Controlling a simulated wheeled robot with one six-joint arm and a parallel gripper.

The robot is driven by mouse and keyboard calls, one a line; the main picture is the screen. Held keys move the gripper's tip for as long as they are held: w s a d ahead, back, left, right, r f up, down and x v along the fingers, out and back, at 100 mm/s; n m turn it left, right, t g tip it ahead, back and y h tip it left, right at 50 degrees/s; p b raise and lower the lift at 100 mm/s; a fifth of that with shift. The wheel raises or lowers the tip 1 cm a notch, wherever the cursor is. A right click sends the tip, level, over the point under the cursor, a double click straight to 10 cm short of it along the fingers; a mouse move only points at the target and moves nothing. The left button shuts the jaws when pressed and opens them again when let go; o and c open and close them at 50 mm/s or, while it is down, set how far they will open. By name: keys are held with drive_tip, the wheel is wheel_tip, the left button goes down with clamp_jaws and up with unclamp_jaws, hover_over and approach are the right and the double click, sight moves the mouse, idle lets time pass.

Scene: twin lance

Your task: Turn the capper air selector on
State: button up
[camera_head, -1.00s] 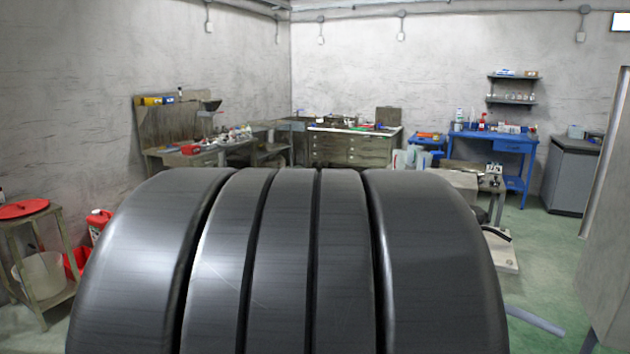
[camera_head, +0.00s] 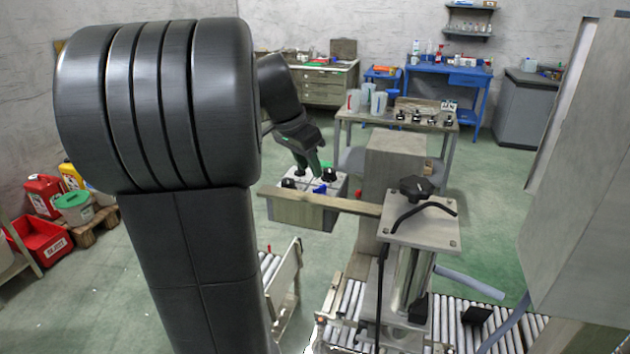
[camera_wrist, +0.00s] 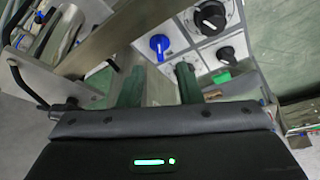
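A control box (camera_head: 300,211) with a pale top panel is mounted on a beam in the head view. Its panel carries a blue selector knob (camera_head: 320,189) and black knobs (camera_head: 288,183). The wrist view shows the blue knob (camera_wrist: 160,46), two black rotary knobs (camera_wrist: 210,17) (camera_wrist: 226,55) with white pointer lines, and a green button (camera_wrist: 221,77). No label is readable, so I cannot tell which knob is the capper air selector. My gripper (camera_wrist: 159,80) is open and empty, its green fingers apart near the panel edge below the blue knob. In the head view, my arm partly hides the panel.
A metal post with a plate and black handle (camera_head: 415,188) stands right of the box, joined by the beam (camera_head: 350,203). Roller conveyors (camera_head: 455,320) lie below. A grey cabinet (camera_head: 580,190) bounds the right. A small table (camera_head: 360,117) with cups stands behind.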

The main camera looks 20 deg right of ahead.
sight(318, 187)
drive_tip(key=x, duration=0.6)
drive_tip(key=shift+d+f, duration=0.1)
drive_tip(key=shift+f, duration=0.2)
clamp_jaws()
